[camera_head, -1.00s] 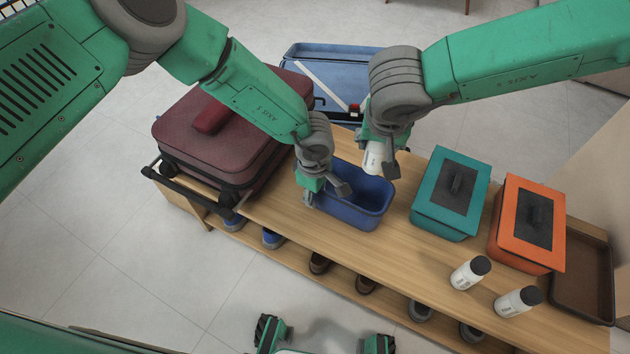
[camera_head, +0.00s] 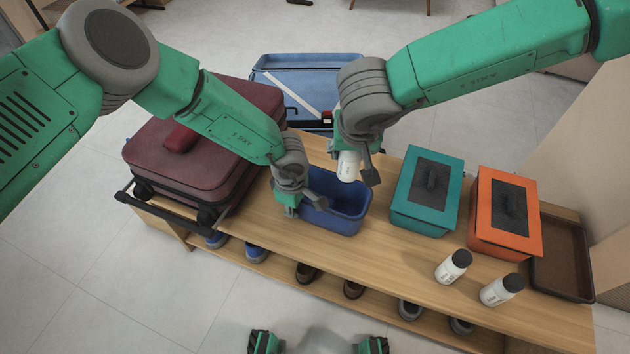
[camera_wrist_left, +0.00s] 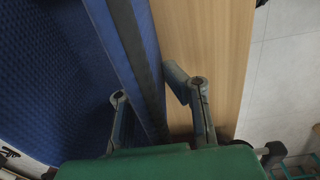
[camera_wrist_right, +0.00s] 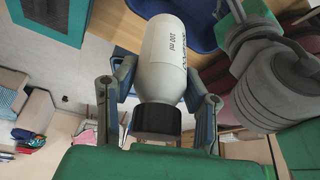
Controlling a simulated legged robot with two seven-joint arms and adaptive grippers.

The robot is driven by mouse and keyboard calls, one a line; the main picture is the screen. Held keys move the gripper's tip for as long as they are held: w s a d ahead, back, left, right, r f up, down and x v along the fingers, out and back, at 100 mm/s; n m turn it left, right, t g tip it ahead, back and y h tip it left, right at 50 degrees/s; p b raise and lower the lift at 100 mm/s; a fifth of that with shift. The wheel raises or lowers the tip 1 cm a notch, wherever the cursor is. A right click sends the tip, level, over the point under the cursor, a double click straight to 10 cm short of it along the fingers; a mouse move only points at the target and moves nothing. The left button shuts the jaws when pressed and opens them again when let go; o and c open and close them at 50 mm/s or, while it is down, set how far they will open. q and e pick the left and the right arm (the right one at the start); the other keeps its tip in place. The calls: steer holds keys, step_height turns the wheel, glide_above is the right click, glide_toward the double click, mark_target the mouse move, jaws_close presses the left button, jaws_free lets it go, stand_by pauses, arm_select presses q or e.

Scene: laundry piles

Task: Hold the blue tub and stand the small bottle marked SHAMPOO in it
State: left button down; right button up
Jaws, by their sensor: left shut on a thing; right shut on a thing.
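The blue tub (camera_head: 345,217) stands on the wooden bench, and its interior shows from above. My left gripper (camera_head: 303,207) is shut on the tub's near-left wall; the left wrist view shows the wall (camera_wrist_left: 140,60) between its fingers. My right gripper (camera_head: 357,170) is shut on a small white bottle (camera_head: 348,166) and holds it above the tub's far edge. In the right wrist view the bottle (camera_wrist_right: 163,62) has a black cap between the fingers and its white body pointing away. Its print reads "200 ml"; the name is only partly legible.
Two white bottles with dark caps (camera_head: 453,266) (camera_head: 501,290) stand at the bench's front right. A teal box (camera_head: 410,215), an orange box (camera_head: 482,232) and a brown tray (camera_head: 562,270) lie to the right. A maroon suitcase (camera_head: 190,150) is left; an open blue suitcase (camera_head: 300,65) lies behind.

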steer(key=f+n, duration=0.1)
steer(key=n, duration=0.1)
steer(key=n+y, duration=0.1)
steer(key=shift+s+f+n, duration=0.1)
steer(key=shift+f+n, duration=0.3)
steer(key=n, duration=0.1)
steer(key=f+n+g+y, duration=0.1)
steer(key=n, duration=0.1)
steer(key=shift+y, duration=0.3)
steer(key=shift+f+n+g+y, duration=0.25)
steer(key=shift+n+g+y, duration=0.05)
steer(key=shift+n, duration=0.9)
glide_toward(343, 201)
steer(key=shift+s+a+f, duration=0.45)
steer(key=shift+a+f, duration=0.2)
steer(key=shift+a, duration=0.15)
steer(key=shift+s+a+f, duration=0.45)
steer(key=shift+a+f, duration=0.2)
steer(key=shift+a, duration=0.15)
steer(key=o, duration=1.3)
